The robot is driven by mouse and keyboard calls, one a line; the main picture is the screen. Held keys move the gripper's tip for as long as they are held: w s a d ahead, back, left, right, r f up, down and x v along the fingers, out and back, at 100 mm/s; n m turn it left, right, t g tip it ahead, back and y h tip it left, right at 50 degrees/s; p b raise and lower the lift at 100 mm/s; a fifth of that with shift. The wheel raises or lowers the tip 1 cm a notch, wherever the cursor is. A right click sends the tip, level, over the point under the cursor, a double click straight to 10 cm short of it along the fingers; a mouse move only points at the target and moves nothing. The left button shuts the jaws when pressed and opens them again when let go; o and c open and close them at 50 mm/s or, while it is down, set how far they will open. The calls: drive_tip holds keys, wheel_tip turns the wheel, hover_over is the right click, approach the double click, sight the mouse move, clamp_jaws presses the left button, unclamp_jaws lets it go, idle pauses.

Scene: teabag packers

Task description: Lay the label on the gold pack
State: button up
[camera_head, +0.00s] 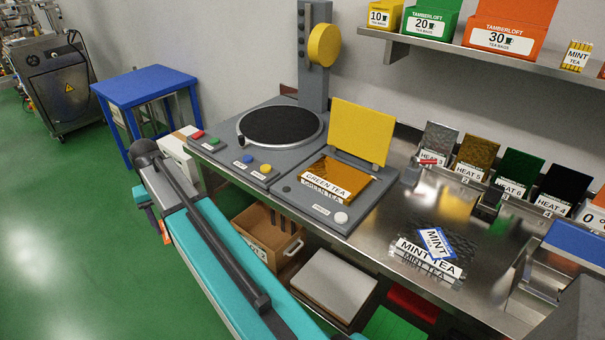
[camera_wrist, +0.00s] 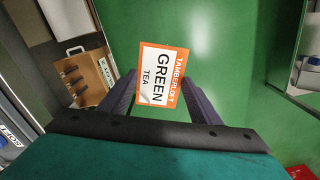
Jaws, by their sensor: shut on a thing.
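The gold pack (camera_head: 352,180) lies flat on the grey sealing station, its front edge printed GREEN TEA. The station's yellow lid (camera_head: 358,131) stands raised behind it. In the wrist view my gripper (camera_wrist: 157,82) is shut on an orange-and-white label (camera_wrist: 158,75) reading TAMBERLOFT GREEN TEA. The label sticks out beyond the fingers, with green floor behind it. One of its lower corners looks curled. The gold pack does not show in the wrist view. In the head view my teal arm crosses the lower left, and I cannot make out the fingertips.
A silver mint tea pack (camera_head: 425,263) with a blue MINT label (camera_head: 435,243) lies on the steel bench. A round black plate (camera_head: 281,125) and coloured buttons sit left of the gold pack. Foil samples line the back. A wooden box (camera_head: 262,238) stands below the bench.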

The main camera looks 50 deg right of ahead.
drive_tip(key=s+d+r+m, duration=0.2)
drive_tip(key=s+d+m, duration=0.3)
drive_tip(key=s+d, duration=0.4)
drive_tip(key=s+d+r+m+b, duration=0.1)
drive_tip(key=s+d+r+m, duration=0.2)
drive_tip(key=d, duration=1.1)
drive_tip(key=s+d+r+m, duration=0.3)
drive_tip(key=s+d+m, duration=0.5)
drive_tip(key=s+d, duration=0.4)
drive_tip(key=shift+s+m, duration=0.4)
drive_tip(key=shift+s, duration=1.5)
drive_tip(key=s+d+r+m, duration=0.1)
drive_tip(key=s+d+m, duration=0.1)
drive_tip(key=s, duration=0.5)
drive_tip(key=s+d+r+m, duration=0.1)
drive_tip(key=s+d+m, duration=0.2)
drive_tip(key=s, duration=0.4)
drive_tip(key=shift+d+r+m+b, duration=0.25)
drive_tip(key=shift+m+b, duration=0.2)
drive_tip(key=shift+m, duration=0.05)
drive_tip(key=shift+w, duration=0.1)
drive_tip(key=p, duration=0.4)
hover_over(337, 178)
drive_tip(key=shift+f, duration=0.7)
